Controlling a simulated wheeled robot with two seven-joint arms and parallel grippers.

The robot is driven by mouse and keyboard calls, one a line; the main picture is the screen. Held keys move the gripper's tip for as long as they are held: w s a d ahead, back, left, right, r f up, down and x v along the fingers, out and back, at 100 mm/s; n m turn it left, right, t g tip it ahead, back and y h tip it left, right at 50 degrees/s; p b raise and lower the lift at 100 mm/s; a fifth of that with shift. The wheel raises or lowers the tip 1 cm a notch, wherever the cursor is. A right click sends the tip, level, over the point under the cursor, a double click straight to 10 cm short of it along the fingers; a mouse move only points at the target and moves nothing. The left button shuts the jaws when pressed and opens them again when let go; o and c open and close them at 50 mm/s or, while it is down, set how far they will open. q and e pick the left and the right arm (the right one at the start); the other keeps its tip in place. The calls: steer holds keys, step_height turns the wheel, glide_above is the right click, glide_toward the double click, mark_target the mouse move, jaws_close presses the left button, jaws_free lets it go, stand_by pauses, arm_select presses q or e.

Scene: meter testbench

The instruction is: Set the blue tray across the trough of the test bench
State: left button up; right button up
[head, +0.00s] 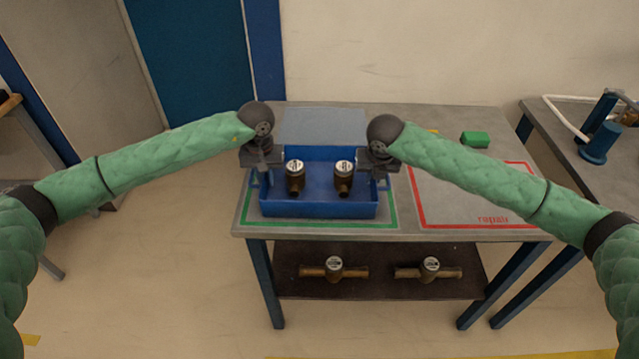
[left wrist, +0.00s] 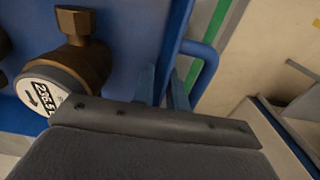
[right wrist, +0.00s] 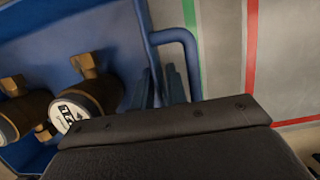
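The blue tray (head: 318,207) stands on the table inside a green outline and holds two brass meters (head: 295,178) (head: 343,179) with white dials. Its left end wall and handle show in the left wrist view (left wrist: 203,52); the right handle shows in the right wrist view (right wrist: 188,42). My left gripper (head: 262,178) is at the tray's left end, its fingers (left wrist: 163,88) apart, one on each side of the end wall. My right gripper (head: 379,176) is at the right end, its fingers (right wrist: 160,88) likewise apart around the wall. Contact with the wall is unclear.
A grey-topped box (head: 322,127) stands behind the tray. A red outline marked "repair" (head: 470,195) is empty at the right. A green block (head: 475,139) lies behind it. Two brass meters (head: 334,270) (head: 430,270) lie on the lower shelf. Another bench (head: 565,130) with blue fittings stands far right.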

arm_select(q)
jaws_close()
arm_select(e)
jaws_close()
arm_select(q)
steer(key=shift+r, duration=0.25)
arm_select(e)
steer(key=shift+r, duration=0.25)
